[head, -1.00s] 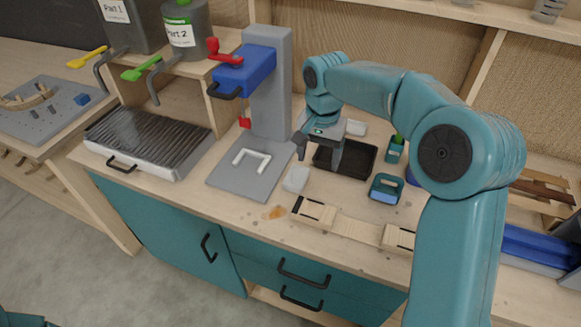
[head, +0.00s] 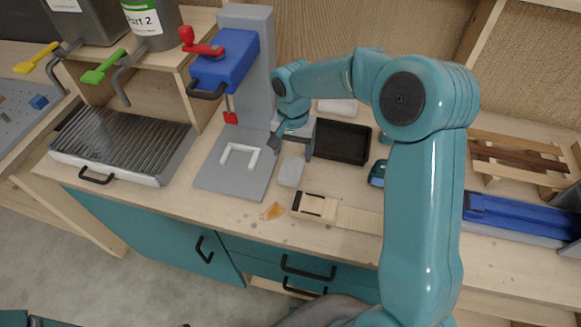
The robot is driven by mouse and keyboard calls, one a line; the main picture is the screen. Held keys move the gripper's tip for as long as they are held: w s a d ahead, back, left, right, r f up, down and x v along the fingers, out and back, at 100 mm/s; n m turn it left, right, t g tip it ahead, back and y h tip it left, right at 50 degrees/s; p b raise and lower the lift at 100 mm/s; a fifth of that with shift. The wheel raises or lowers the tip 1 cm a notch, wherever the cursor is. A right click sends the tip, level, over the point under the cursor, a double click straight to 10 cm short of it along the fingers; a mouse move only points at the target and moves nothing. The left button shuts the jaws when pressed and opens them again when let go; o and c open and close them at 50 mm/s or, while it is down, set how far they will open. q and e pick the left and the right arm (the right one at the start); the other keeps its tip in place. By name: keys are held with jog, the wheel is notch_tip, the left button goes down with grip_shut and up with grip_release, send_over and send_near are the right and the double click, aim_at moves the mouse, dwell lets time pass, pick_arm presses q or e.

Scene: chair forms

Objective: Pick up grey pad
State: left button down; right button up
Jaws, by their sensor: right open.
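A small light grey pad (head: 291,172) lies on the wooden bench top, just right of the grey base plate of the blue press. My right gripper (head: 292,151) is open and empty, pointing down just behind the pad's far edge. Its two dark fingers are spread apart. I cannot tell whether they touch the bench. My left gripper is not in view.
A black tray (head: 343,141) stands close right of my gripper, with a whitish block (head: 337,107) behind it. The press (head: 226,62) stands to the left. A wooden strap form (head: 315,207) and an orange spill (head: 272,211) lie in front.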

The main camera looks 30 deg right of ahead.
aim_at(291, 167)
jog(key=shift+a+f, duration=0.25)
jog(key=shift+f, duration=0.9)
jog(key=shift+d+f, duration=0.1)
jog(key=shift+f, duration=0.15)
jog(key=f+p, duration=0.1)
jog(key=f, duration=0.1)
jog(key=f+p, duration=0.1)
jog(key=f, duration=0.1)
jog(key=shift+w+f, duration=0.2)
jog(key=shift+f, duration=0.35)
jog(key=shift+d, duration=0.1)
jog(key=c, duration=0.7)
